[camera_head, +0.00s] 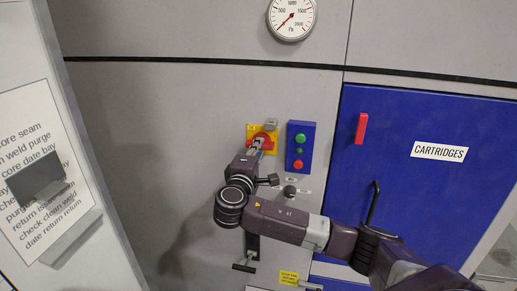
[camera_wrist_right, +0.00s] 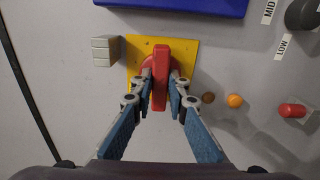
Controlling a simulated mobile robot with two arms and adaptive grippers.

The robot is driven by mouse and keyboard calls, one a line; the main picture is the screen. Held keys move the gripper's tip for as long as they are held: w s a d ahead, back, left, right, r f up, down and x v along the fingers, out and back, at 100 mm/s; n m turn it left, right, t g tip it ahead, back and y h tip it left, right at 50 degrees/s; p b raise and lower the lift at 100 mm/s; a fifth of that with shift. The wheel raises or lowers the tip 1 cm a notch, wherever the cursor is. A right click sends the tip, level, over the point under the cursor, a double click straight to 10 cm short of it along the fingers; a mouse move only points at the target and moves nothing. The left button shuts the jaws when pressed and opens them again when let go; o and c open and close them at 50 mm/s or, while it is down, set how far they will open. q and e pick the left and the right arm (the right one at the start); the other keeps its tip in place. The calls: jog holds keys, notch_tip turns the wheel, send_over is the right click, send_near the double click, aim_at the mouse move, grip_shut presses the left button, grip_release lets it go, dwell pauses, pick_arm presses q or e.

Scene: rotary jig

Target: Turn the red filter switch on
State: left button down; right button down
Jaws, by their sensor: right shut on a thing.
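The red switch (camera_head: 262,140) sits on a yellow plate (camera_head: 251,129) on the grey wall panel. In the right wrist view the red handle (camera_wrist_right: 161,60) is a long bar that runs up and down the picture, with a rounded red base behind it. My right gripper (camera_head: 257,145) is at the switch and covers part of it in the head view. In the right wrist view its two fingers (camera_wrist_right: 160,88) are shut on the red handle, one on each side. My left gripper is not in view.
A blue button box (camera_head: 301,162) is close to the right of the switch. A grey block (camera_wrist_right: 106,50) is beside the yellow plate. A dark knob (camera_head: 290,190) is below. The blue cartridges door (camera_head: 440,200) has a black handle near my right arm.

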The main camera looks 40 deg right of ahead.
jog(key=shift+f, duration=0.1)
jog(key=n, duration=1.7)
jog(key=shift+f+n, duration=0.1)
jog(key=shift+n, duration=0.4)
jog(key=c, duration=2)
grip_release()
jog(key=shift+c, duration=0.2)
jog(key=shift+o, duration=0.8)
jog(key=shift+a, duration=0.1)
